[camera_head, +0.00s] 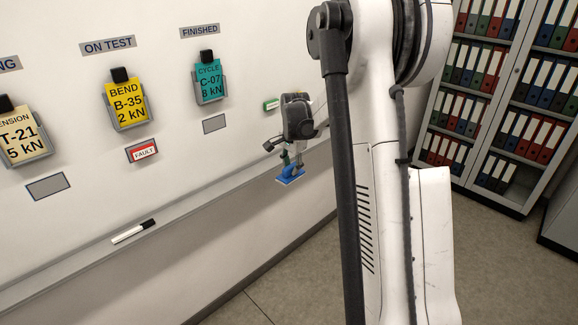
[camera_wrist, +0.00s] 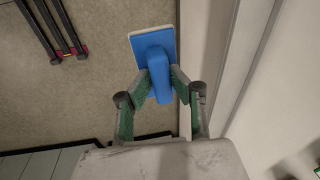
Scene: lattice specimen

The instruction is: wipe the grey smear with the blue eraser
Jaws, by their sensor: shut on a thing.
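The blue eraser (camera_head: 291,176) is held in my gripper (camera_head: 292,160), low in front of the whiteboard, near the level of its ledge. In the wrist view the eraser (camera_wrist: 152,46) has a blue back with a raised grip and a pale pad edge. The green-lined fingers of my gripper (camera_wrist: 161,84) are shut on the raised grip from both sides. The eraser appears apart from the board, with floor behind it in the wrist view. I cannot make out a grey smear in either view; my arm hides part of the board.
The whiteboard (camera_head: 160,180) carries card holders with a yellow card (camera_head: 125,103) and a teal card (camera_head: 210,82), a FAULT tag (camera_head: 143,152) and a green tag (camera_head: 271,104). A marker (camera_head: 133,231) lies on the ledge (camera_head: 75,265). A binder cabinet (camera_head: 500,195) stands right.

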